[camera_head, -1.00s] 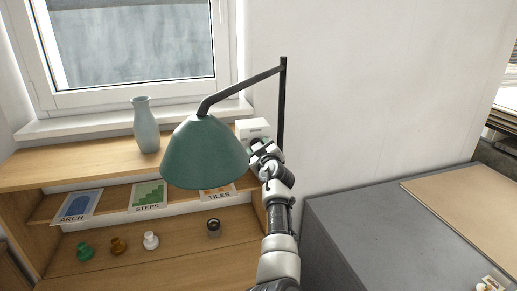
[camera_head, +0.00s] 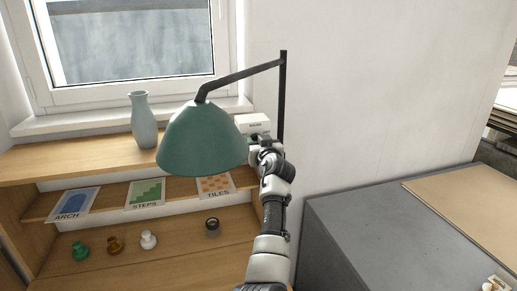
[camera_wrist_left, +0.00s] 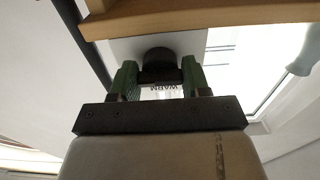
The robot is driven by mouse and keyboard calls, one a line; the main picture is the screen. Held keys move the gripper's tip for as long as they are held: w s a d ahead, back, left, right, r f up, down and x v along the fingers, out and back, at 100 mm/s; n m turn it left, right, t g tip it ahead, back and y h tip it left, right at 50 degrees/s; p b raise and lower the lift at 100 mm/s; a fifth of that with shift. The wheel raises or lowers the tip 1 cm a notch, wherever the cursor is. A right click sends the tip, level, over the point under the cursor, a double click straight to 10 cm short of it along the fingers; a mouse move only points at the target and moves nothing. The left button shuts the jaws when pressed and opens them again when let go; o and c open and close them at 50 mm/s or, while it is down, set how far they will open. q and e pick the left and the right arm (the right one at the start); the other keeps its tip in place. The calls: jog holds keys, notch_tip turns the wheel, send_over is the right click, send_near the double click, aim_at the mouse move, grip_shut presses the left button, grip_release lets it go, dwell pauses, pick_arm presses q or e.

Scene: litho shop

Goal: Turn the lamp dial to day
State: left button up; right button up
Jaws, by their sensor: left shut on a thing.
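The lamp has a green shade (camera_head: 202,140) on a black arm and post (camera_head: 283,95). Its white base box (camera_head: 253,122) stands on the wooden shelf top behind the shade. In the left wrist view a dark round dial (camera_wrist_left: 160,62) sits on the pale box face, with the word WARM upside down beside it. My left gripper (camera_wrist_left: 159,78) has its green fingers on either side of the dial and is shut on it. In the head view my left gripper (camera_head: 256,143) is at the front of the box, its fingertips partly hidden. The dial's pointer cannot be made out.
A grey-blue vase (camera_head: 144,120) stands left of the shade. Below are cards marked ARCH (camera_head: 72,204), STEPS (camera_head: 145,194) and TILES (camera_head: 215,186), and several small knobs on the lower shelf. A grey cabinet (camera_head: 345,232) stands right of my arm.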

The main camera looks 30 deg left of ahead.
pick_arm(q)
jog(key=shift+m, duration=1)
jog(key=m, duration=0.2)
jog(key=shift+r+m, duration=0.1)
jog(key=shift+m, duration=0.3)
jog(key=m, duration=0.2)
jog(key=shift+r+m, duration=0.1)
jog(key=shift+m, duration=0.2)
jog(key=m, duration=0.2)
jog(key=shift+a+m+p, duration=0.1)
jog(key=shift+m+p, duration=0.25)
jog(key=shift+m, duration=0.05)
jog(key=m+p, duration=0.2)
jog(key=m, duration=0.2)
jog(key=shift+r, duration=0.15)
jog(key=shift+m+p, duration=0.8)
jog(key=shift+m, duration=0.9)
